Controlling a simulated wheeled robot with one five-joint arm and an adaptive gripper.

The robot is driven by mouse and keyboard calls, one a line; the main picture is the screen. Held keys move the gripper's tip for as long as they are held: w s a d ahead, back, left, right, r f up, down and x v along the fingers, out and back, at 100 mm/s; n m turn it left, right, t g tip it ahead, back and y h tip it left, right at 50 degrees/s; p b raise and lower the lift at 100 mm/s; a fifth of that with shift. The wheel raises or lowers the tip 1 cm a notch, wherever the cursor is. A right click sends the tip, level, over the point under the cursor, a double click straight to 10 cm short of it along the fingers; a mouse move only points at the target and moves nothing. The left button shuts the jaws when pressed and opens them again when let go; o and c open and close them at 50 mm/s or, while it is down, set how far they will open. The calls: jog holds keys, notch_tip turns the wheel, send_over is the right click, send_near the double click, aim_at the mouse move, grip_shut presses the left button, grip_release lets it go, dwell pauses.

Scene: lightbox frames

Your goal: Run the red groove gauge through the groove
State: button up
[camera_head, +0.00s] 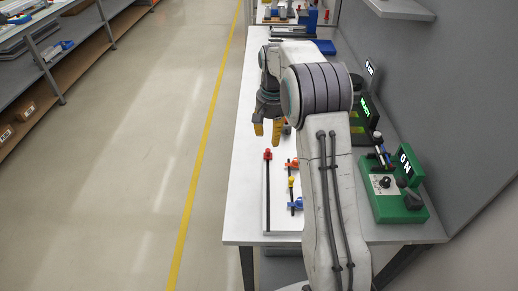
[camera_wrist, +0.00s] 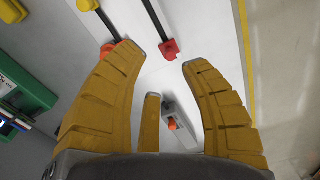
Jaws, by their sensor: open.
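The red groove gauge (camera_head: 267,154) sits at the far end of a long dark groove (camera_head: 267,195) in a white board in the head view. The red gauge (camera_wrist: 170,48) also shows in the wrist view, at the end of its dark groove and between the spread fingertips. My gripper (camera_head: 267,130) has yellow fingers and is open, just beyond the red gauge in the head view. My gripper (camera_wrist: 160,57) is empty in the wrist view, and I see no clear contact with the gauge. The gauge's underside is hidden.
An orange piece (camera_head: 292,162), a yellow piece (camera_head: 291,181) and a blue piece (camera_head: 295,204) lie right of the groove. A green device (camera_head: 400,203) stands at the table's right. A small grey item with an orange part (camera_wrist: 172,124) shows beneath my fingers. The table's left strip is clear.

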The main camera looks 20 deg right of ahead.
aim_at(268, 150)
jog(key=shift+m, duration=0.3)
jog(key=w+f, duration=0.1)
jog(key=f, duration=0.1)
jog(key=w+f, duration=0.1)
jog(key=shift+w+d+f, duration=0.1)
jog(key=shift+w+d, duration=0.15)
jog(key=shift+w, duration=0.1)
jog(key=shift+w+f+p, duration=0.1)
jog(key=shift+f+p, duration=0.35)
jog(key=shift+f, duration=3.2)
jog(key=shift+c, duration=0.2)
grip_shut()
